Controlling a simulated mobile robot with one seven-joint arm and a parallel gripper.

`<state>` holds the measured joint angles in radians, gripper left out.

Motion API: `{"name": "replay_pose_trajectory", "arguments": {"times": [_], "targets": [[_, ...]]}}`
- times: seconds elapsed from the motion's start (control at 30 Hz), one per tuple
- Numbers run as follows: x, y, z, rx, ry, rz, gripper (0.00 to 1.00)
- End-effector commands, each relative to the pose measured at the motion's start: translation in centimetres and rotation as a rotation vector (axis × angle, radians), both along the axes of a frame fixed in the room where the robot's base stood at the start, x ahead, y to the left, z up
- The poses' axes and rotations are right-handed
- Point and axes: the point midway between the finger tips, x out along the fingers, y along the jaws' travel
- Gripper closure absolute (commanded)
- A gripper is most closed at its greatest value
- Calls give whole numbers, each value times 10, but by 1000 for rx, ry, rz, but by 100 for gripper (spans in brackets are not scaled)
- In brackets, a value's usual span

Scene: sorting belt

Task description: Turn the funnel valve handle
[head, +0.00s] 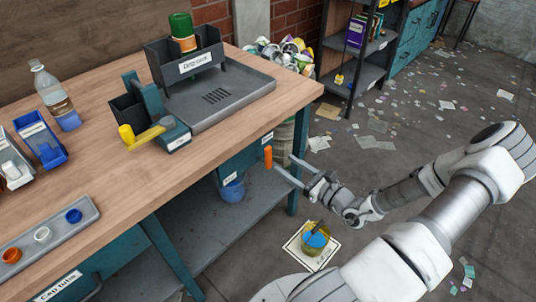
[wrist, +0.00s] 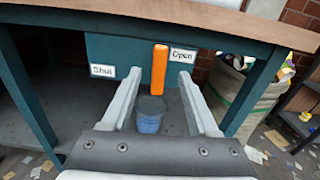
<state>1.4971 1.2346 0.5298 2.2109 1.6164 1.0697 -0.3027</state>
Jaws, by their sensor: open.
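The orange valve handle (head: 267,156) hangs under the right end of the workbench, on a teal panel (head: 238,165). In the wrist view the handle (wrist: 159,70) stands upright, between a "Shut" label (wrist: 103,71) on the left and an "Open" label (wrist: 183,55) on the right. My gripper (head: 283,165) is open, its fingertips close to the handle. In the wrist view my gripper (wrist: 161,78) has one finger on each side of the handle, with gaps on both sides. I cannot tell how deep the handle sits between them. No funnel can be made out.
A blue bucket (wrist: 149,120) stands below the handle on the lower shelf (head: 200,232). Teal bench legs (wrist: 250,95) and the bench top (head: 225,110) frame the space. A filled sack (wrist: 262,85) is at the right.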

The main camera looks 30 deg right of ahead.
Motion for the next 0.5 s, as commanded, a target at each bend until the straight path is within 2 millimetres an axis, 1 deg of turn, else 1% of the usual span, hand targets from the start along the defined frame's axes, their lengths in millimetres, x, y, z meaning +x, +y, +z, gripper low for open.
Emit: {"name": "replay_pose_trajectory", "arguments": {"times": [0.03,0.2,0.33,0.5], "targets": [[11,5,-2,-1,-1,4,40],[44,17,-2,0,-1,3,40],[64,24,-2,-1,0,2,40],[78,28,-1,-1,0,0,40]]}}
